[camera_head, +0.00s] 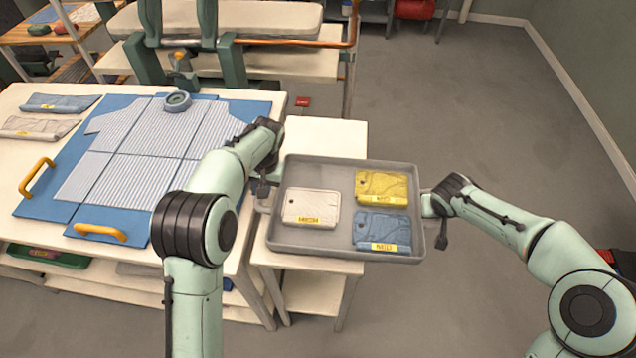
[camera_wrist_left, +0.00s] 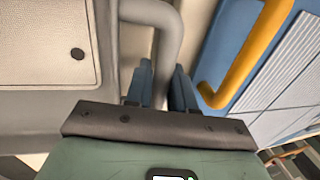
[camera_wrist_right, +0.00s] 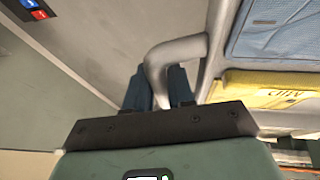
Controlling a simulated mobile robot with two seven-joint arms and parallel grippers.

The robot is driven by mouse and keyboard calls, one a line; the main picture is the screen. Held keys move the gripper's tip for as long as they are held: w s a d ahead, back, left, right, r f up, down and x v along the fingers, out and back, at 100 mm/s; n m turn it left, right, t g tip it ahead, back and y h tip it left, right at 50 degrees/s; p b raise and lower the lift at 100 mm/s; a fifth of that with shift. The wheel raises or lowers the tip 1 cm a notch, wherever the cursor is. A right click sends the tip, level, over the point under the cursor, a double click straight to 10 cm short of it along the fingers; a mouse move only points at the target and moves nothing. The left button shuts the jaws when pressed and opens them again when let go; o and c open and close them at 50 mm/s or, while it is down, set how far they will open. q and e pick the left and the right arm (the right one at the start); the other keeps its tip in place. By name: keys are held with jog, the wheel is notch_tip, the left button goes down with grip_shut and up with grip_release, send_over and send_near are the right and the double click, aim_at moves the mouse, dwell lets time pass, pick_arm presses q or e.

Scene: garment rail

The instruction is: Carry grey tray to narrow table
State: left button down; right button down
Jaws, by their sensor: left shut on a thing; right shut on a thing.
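The grey tray (camera_head: 345,167) is over the narrow table (camera_head: 325,135), with its right part sticking out past the table's right edge. It looks level; I cannot tell whether it touches the tabletop. It carries a folded white garment (camera_head: 312,205), a yellow one (camera_head: 382,187) and a blue one (camera_head: 382,229), each with a yellow label. My left gripper (camera_head: 266,192) is shut on the tray's left handle, which shows in the left wrist view (camera_wrist_left: 168,35). My right gripper (camera_head: 430,205) is shut on the right handle, seen in the right wrist view (camera_wrist_right: 160,62).
A large white table (camera_head: 30,100) stands at the left, close beside the narrow table. It bears a blue folding board (camera_head: 250,108) with a striped shirt, a tape roll (camera_head: 177,101) and folded garments (camera_head: 60,103). An orange-railed rack stands behind. The grey floor (camera_head: 470,120) at the right is open.

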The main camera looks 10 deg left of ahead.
pick_arm(q)
jog(key=shift+s+f, duration=0.2)
jog(key=shift+f, duration=0.4)
pick_arm(e)
jog(key=shift+s+f, duration=0.2)
jog(key=shift+f, duration=0.4)
pick_arm(q)
jog(key=c, duration=1.3)
grip_release()
jog(key=shift+f+b, duration=0.1)
jog(key=shift+b, duration=0.2)
pick_arm(e)
jog(key=c, duration=1.3)
grip_release()
jog(key=shift+f, duration=0.1)
pick_arm(q)
jog(key=o, duration=0.3)
pick_arm(e)
jog(key=o, duration=0.3)
pick_arm(q)
jog(key=shift+o, duration=0.2)
pick_arm(e)
jog(key=shift+o, duration=0.2)
jog(key=shift+r, duration=0.25)
pick_arm(q)
jog(key=v, duration=1.2)
pick_arm(e)
jog(key=v, duration=1.2)
